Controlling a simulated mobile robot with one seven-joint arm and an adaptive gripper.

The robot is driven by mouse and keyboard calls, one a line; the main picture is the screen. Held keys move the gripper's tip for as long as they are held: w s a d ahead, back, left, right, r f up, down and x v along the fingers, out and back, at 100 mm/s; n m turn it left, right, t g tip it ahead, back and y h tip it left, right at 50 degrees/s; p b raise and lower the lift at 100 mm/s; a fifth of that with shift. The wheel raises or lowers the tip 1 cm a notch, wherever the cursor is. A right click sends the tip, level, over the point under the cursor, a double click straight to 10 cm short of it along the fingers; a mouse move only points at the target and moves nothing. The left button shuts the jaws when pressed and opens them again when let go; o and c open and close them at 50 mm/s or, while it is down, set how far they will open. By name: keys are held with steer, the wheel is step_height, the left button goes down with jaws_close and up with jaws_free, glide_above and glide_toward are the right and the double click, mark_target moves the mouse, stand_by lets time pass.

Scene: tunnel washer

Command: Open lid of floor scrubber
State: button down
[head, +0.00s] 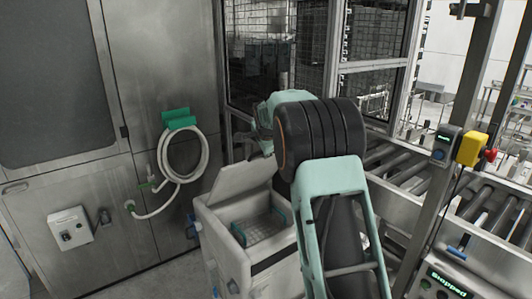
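The floor scrubber (220,246) is a pale grey box-shaped machine in the lower middle of the head view. Its lid (238,181) stands raised and tilted back on the far left side of the opening. Inside the opening a tray or basket (258,229) with teal edges shows. My arm covers the scrubber's right side. A small grey part of my gripper (264,146) shows past the arm, just above the lid's upper right edge. Its fingers are too small and too hidden to tell whether they are open or touch the lid.
A roller conveyor (478,208) runs along the right, with a post carrying a yellow and red stop button (471,149). Some floor is free left of the scrubber.

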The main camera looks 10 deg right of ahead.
steer(key=c, duration=2)
jaws_free()
steer(key=v, duration=1.2)
